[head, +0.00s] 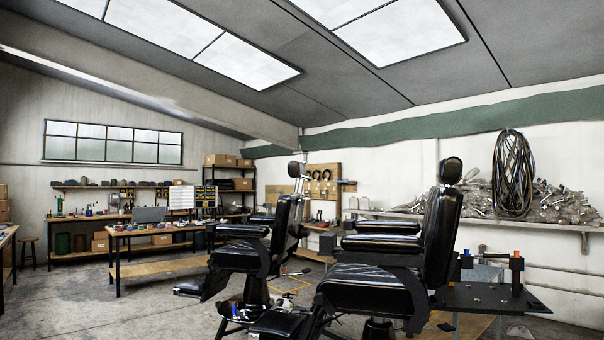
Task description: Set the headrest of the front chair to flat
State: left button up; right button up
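The front chair (375,286) is a black barber chair with a glossy seat and armrests, on the right of the middle, turned side-on with its seat facing left. Its backrest (442,235) stands nearly upright, leaning slightly right. Its headrest (451,170) is a small rounded black pad above the backrest top. The pad looks roughly upright, in line with the backrest; its exact angle is hard to tell at this size. Neither of my grippers is in view, and nothing touches the headrest.
A second black chair (240,250) with its own headrest (294,169) stands behind, to the left. A dark flat surface (490,299) with small blue- and orange-topped fittings is right of the front chair. A workbench (160,266) stands farther left. Concrete floor is open at front left.

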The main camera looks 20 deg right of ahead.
aim_at(294, 168)
jog(key=i+u, duration=0.25)
jog(key=i, duration=3.8)
jog(key=j, duration=0.05)
